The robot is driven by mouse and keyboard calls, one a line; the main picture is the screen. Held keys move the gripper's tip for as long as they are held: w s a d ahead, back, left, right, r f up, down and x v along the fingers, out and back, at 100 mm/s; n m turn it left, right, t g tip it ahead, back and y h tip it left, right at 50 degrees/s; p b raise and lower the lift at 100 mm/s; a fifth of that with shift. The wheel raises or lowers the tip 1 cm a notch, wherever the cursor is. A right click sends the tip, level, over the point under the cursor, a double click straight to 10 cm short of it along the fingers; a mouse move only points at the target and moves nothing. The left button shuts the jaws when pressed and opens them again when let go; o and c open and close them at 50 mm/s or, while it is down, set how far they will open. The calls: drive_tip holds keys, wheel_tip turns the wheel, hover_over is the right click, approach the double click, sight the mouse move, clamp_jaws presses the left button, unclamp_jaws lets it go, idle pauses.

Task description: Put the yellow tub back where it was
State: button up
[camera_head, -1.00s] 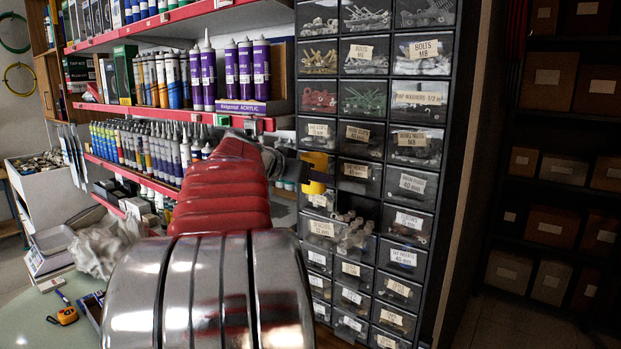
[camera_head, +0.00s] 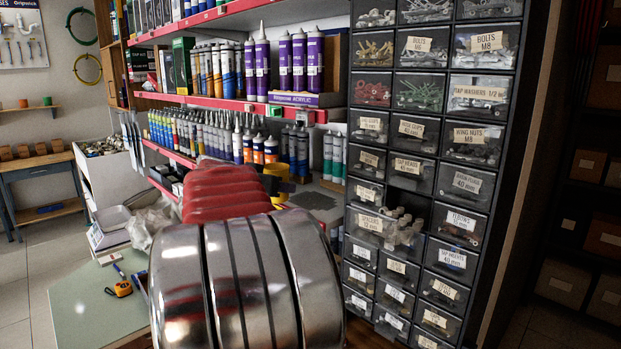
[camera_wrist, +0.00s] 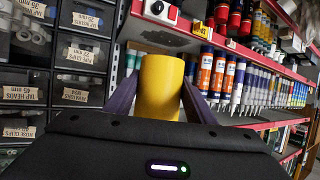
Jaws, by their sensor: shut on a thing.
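The yellow tub (camera_wrist: 162,82) is upright between the two dark fingers of my gripper (camera_wrist: 158,98) in the wrist view. The fingers are shut on its sides. In the head view, only part of the yellow tub (camera_head: 277,172) shows past my red arm, in front of the shelf with tubes. My arm hides most of my gripper there. Right of the tub, a dark square patch (camera_head: 312,201) lies on a bare stretch of grey shelf.
The drawer cabinet (camera_head: 434,130) stands to the right, with one drawer of clear fittings (camera_head: 395,232) pulled out. Cartridges and tubes (camera_head: 215,135) crowd the shelves to the left. A red shelf edge (camera_wrist: 200,38) runs above the tub. A green table (camera_head: 95,308) is at lower left.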

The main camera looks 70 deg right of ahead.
drive_tip(key=w+a+f+n+t+y, duration=0.2)
drive_tip(key=w+a+f+n+t, duration=0.35)
drive_tip(key=w+a, duration=0.75)
drive_tip(key=w+a+f+n+t+y, duration=0.2)
drive_tip(key=w+a+f+n+t, duration=0.4)
drive_tip(key=w+a, duration=0.7)
drive_tip(key=a+f+n+y, duration=0.2)
drive_tip(key=a+f, duration=0.3)
drive_tip(key=a, duration=0.6)
drive_tip(key=w+a+f+n+t+y, duration=0.1)
drive_tip(key=a+f+y, duration=0.3)
drive_tip(key=a, duration=0.7)
drive_tip(key=a+f+n+t+y, duration=0.1)
drive_tip(key=a+f+n+y, duration=0.2)
drive_tip(key=a+f, duration=0.5)
drive_tip(key=a, duration=0.2)
drive_tip(key=shift+w+a+n, duration=0.3)
drive_tip(key=shift+a+n, duration=0.05)
drive_tip(key=shift+a, duration=0.05)
drive_tip(key=shift+s+f, duration=0.1)
drive_tip(key=shift+s, duration=0.05)
